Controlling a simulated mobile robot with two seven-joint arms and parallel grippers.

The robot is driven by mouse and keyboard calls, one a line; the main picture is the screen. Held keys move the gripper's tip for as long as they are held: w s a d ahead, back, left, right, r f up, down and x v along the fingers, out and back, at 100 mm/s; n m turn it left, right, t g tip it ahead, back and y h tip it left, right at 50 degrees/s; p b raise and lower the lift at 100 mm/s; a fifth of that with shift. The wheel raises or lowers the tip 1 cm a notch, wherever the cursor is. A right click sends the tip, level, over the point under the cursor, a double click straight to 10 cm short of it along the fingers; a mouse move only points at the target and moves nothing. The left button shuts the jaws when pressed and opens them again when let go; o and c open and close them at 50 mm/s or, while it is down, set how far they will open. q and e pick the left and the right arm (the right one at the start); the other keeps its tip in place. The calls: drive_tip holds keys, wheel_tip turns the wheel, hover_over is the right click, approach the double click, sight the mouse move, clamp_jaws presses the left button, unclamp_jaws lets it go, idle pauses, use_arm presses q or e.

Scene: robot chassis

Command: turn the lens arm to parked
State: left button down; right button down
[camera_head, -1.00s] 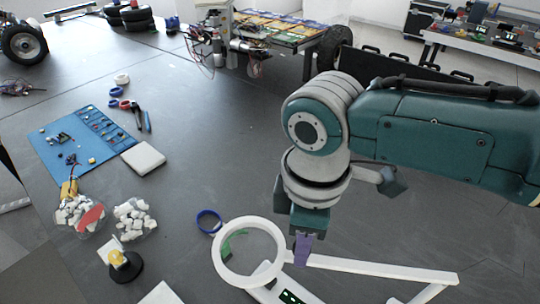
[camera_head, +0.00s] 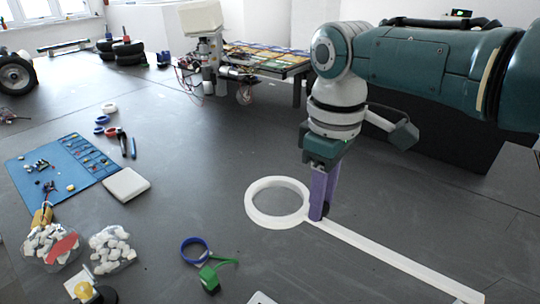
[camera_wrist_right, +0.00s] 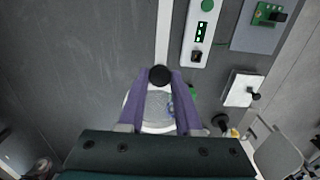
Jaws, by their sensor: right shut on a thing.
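The lens arm (camera_head: 385,258) is a long white bar with a white ring (camera_head: 250,208) at its far end, and it runs from the lower right toward the middle of the head view. My right gripper (camera_head: 320,214) has purple fingers and points down at the place where the ring meets the bar. In the right wrist view the fingers of the right gripper (camera_wrist_right: 160,80) close around a black knob (camera_wrist_right: 160,74) on the bar. The ring lies between and below the fingers there, partly hidden. The bar's base end is out of the head view. My left gripper is not in view.
A blue tape roll (camera_head: 195,251) and a green part (camera_head: 210,279) lie left of the bar. A white panel (camera_wrist_right: 198,45) with a green button lies beside the bar. A blue mat (camera_head: 62,172), a white box (camera_head: 126,184) and bowls of white pieces (camera_head: 110,250) are at left.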

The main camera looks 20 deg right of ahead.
drive_tip(key=shift+d, duration=0.15)
drive_tip(key=c, duration=0.6)
unclamp_jaws()
drive_tip(key=shift+w, duration=0.1)
drive_tip(key=shift+r, duration=0.35)
wheel_tip(320, 180, up, 9)
drive_tip(key=p, duration=0.1)
drive_tip(key=shift+r, duration=0.15)
